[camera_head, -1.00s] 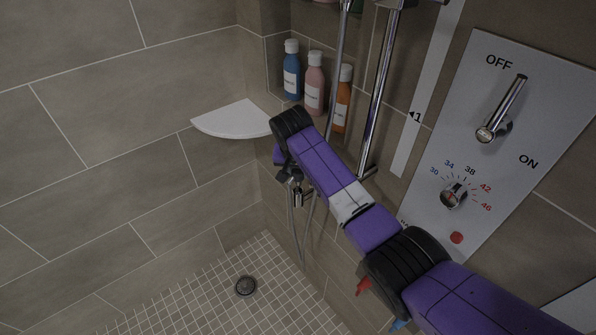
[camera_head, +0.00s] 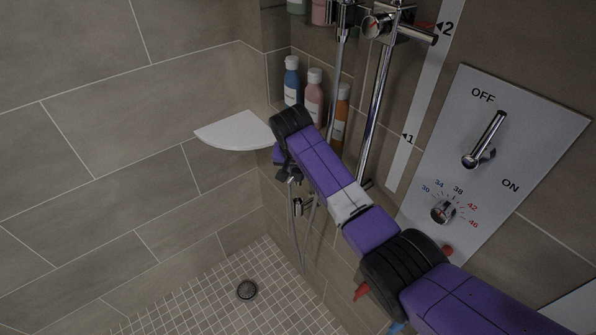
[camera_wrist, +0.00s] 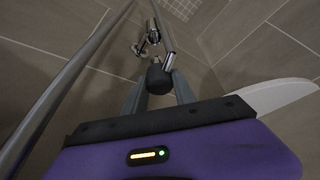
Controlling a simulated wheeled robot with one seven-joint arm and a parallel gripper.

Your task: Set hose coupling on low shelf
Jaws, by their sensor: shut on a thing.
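The low shelf is a white rounded corner shelf (camera_head: 236,132), at the left of my arm's end in the head view. It also shows at the right of the wrist view (camera_wrist: 285,95), beside my gripper, with a bare top. My gripper (camera_wrist: 160,85) is shut on the hose coupling, a dark rounded piece (camera_wrist: 157,80) with a short chrome tube at its end. In the head view my gripper (camera_head: 290,176) is small, dark and partly hidden by my wrist, just right of and below the shelf. The coupling is not clear there.
Blue, pink and orange bottles (camera_head: 314,90) stand in the corner behind my wrist. A chrome rail (camera_head: 378,95) and grey hose (camera_head: 291,225) run close by. A control panel (camera_head: 505,130) is on the right wall. The tiled floor around the drain (camera_head: 247,290) is clear.

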